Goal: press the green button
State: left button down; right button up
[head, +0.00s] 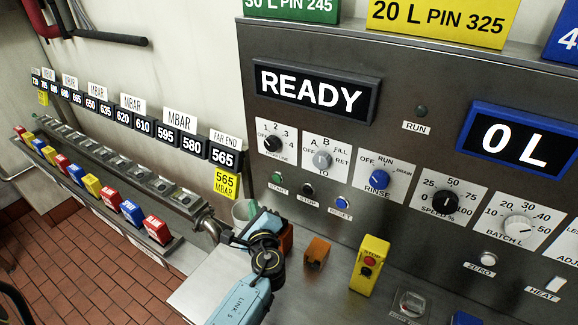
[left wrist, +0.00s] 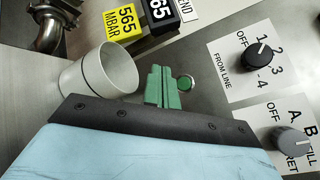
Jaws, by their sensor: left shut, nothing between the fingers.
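The green button (head: 277,178) is a small round button above the START label, on the lower left of the steel panel. It also shows in the left wrist view (left wrist: 186,82), just right of my fingertips. My left gripper (head: 252,208) is low in front of the panel, below and left of the button in the head view. In the left wrist view its green fingers (left wrist: 162,72) are shut together with nothing between them. I cannot tell whether they touch the button. My right gripper is not in view.
A pale cup (left wrist: 100,75) stands close left of my fingers. Black STOP (head: 308,189) and blue RESET (head: 342,202) buttons lie right of the green one, below several knobs. An orange block (head: 317,252) and a yellow stop box (head: 370,265) stand on the ledge.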

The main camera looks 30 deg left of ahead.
aim_at(277, 178)
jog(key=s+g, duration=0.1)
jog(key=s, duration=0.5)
pick_arm(q)
jog(key=w+b, duration=0.4)
jog(key=w, duration=0.4)
jog(key=shift+d+r, duration=0.2)
jog(key=shift+d, duration=0.2)
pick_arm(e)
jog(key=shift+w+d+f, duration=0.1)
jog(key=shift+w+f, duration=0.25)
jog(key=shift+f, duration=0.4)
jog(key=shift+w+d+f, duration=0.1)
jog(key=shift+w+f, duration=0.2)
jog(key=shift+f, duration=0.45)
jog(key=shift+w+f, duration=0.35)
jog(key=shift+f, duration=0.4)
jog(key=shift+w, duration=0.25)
pick_arm(q)
jog(key=shift+w+b, duration=0.2)
jog(key=shift+b, duration=0.1)
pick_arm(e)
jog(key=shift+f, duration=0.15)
pick_arm(q)
jog(key=shift+w, duration=0.3)
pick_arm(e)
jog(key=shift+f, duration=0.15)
